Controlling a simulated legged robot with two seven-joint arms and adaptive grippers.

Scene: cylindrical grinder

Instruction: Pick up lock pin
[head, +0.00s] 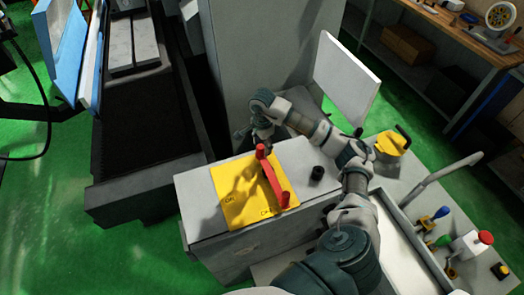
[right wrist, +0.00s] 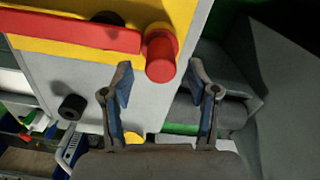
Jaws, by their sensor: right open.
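A red lever bar (head: 272,182) lies across a yellow plate (head: 230,190) marked with lettering, on top of a grey cabinet. A red cylindrical pin (head: 262,152) stands at the bar's far end; I cannot tell for sure that it is the lock pin. My right gripper (head: 254,136) is open just beyond this end. In the right wrist view the red pin (right wrist: 160,55) shows just ahead of and between the two fingertips (right wrist: 161,78), with the red bar (right wrist: 70,30) running left. No grip on it shows. My left gripper is not in view.
A black knob (head: 317,173) stands right of the plate. A yellow piece with a black handle (head: 390,143) and several coloured-handled tools (head: 437,240) lie on the right bench. A grey column and white panel (head: 346,75) rise behind my right gripper.

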